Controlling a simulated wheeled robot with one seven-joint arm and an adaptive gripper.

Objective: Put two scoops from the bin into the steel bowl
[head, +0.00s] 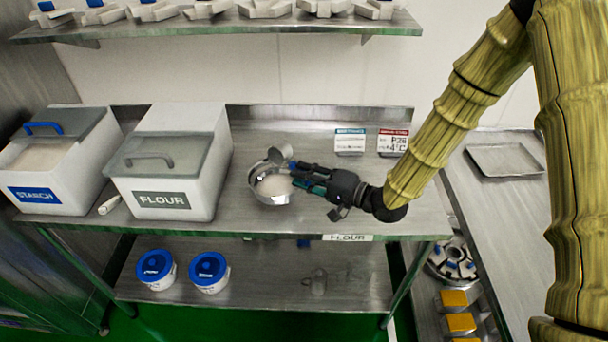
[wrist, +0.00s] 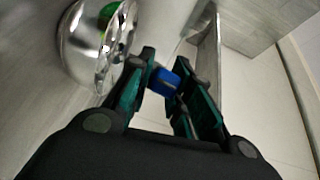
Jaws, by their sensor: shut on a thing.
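The steel bowl (head: 270,198) stands on the steel table right of the bins, with a pale mound of powder in it. It also shows at upper left in the wrist view (wrist: 75,45). My gripper (head: 298,176) is at the bowl's right side. It is shut on a scoop, whose blue handle (wrist: 163,82) shows between the fingers. The scoop's metal head (head: 280,154) is over the bowl's back rim and looks tilted; its inside is hard to make out. The FLOUR bin (head: 165,200) with a grey lid handle and the STARCH bin (head: 75,190) with a blue handle stand left.
A white rod-like thing (head: 109,204) lies between the bins. Two small signs (head: 350,141) stand at the back of the table. Two blue-lidded tubs (head: 208,272) are on the lower shelf. A tray (head: 507,160) lies on the right counter. The table right of the bowl is partly clear.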

